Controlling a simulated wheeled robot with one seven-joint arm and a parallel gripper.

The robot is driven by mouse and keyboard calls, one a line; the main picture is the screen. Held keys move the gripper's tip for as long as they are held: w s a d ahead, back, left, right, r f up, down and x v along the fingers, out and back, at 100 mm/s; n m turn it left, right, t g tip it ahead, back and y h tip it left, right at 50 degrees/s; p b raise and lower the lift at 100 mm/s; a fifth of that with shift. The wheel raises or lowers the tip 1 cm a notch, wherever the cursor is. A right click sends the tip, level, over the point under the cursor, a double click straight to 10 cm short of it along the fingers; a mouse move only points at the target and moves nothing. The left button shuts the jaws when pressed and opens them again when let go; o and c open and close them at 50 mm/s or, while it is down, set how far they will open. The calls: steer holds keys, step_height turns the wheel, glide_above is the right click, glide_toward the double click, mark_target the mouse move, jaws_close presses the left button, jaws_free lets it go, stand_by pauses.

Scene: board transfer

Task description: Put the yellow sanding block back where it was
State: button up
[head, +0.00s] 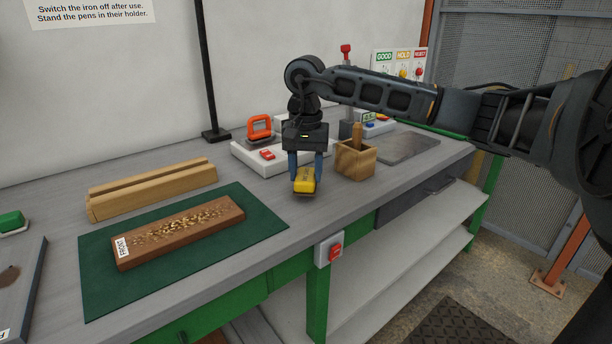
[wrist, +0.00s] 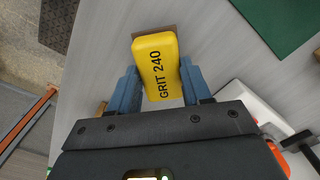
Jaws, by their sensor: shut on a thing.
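The yellow sanding block (head: 305,181) is between the fingers of my gripper (head: 305,170), near the front of the grey workbench. In the wrist view the block (wrist: 156,62) shows the words "GRIT 240", and the blue fingers of my gripper (wrist: 161,90) press on its two sides. My gripper points down and is shut on the block. A brown patch shows at the block's far end in the wrist view. I cannot tell whether the block touches the bench top or hangs just above it.
A green mat (head: 100,290) bears a brown board (head: 185,231) with scattered shavings, left of my gripper. A grooved wooden piece (head: 150,190) lies behind it. A wooden box (head: 356,160) stands close right; a white station (head: 262,160) with an orange handle stands behind. Bare bench lies in front.

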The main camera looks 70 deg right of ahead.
mark_target(306, 175)
steer(key=shift+f, duration=1)
steer(key=shift+f, duration=0.2)
steer(key=o, duration=0.9)
steer(key=shift+o, duration=0.2)
steer(key=shift+r, duration=0.15)
steer(key=shift+r, duration=0.2)
step_height(306, 175, up, 12)
steer(key=b, duration=0.1)
steer(key=shift+f, duration=0.15)
